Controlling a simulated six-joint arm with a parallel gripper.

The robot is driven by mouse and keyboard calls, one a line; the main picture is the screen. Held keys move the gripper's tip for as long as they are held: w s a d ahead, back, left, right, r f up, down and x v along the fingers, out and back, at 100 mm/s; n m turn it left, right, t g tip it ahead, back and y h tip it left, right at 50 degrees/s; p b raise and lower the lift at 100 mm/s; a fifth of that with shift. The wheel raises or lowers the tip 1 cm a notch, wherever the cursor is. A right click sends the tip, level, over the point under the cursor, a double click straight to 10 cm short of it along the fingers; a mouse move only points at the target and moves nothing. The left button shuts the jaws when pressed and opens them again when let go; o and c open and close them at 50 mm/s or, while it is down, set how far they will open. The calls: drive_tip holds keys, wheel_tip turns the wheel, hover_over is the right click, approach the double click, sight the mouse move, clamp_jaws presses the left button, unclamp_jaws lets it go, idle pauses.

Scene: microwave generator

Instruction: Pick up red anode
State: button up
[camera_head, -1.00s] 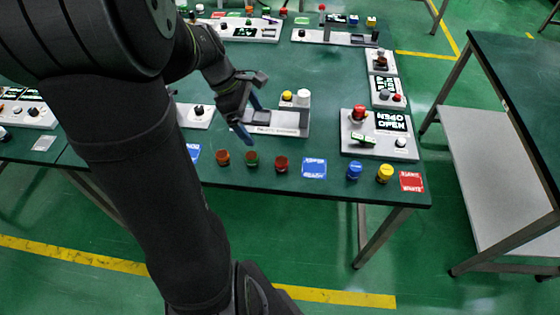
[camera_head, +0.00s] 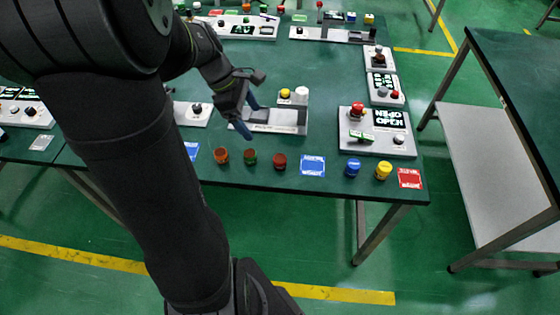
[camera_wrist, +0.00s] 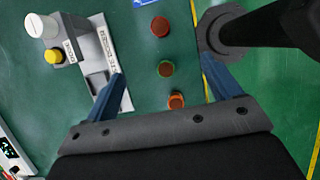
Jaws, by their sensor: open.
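A dark red round cap (camera_head: 279,161), which looks like the red anode, stands near the front edge of the table. My gripper (camera_head: 248,121) is open and empty above the table, behind and left of the red cap. The red cap (camera_wrist: 160,25) lies beyond the tips, and the orange cap (camera_wrist: 176,99) is nearer the palm.
A grey fixture with a yellow knob (camera_head: 285,93) and a white cylinder (camera_head: 301,95) stands beside my gripper. A blue card (camera_head: 312,166), a blue knob (camera_head: 353,168) and a yellow knob (camera_head: 383,170) lie right of the red cap. A control panel (camera_head: 375,143) stands behind them.

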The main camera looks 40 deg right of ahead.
drive_tip(key=c, duration=0.4)
drive_tip(key=m+t+y, duration=0.3)
drive_tip(key=m, duration=2.4)
hover_over(280, 158)
wheel_tip(280, 158, down, 11)
drive_tip(key=shift+w+r, duration=0.1)
drive_tip(key=shift+r, duration=0.05)
drive_tip(key=shift+a+f, duration=0.1)
drive_tip(key=shift+f, duration=2.8)
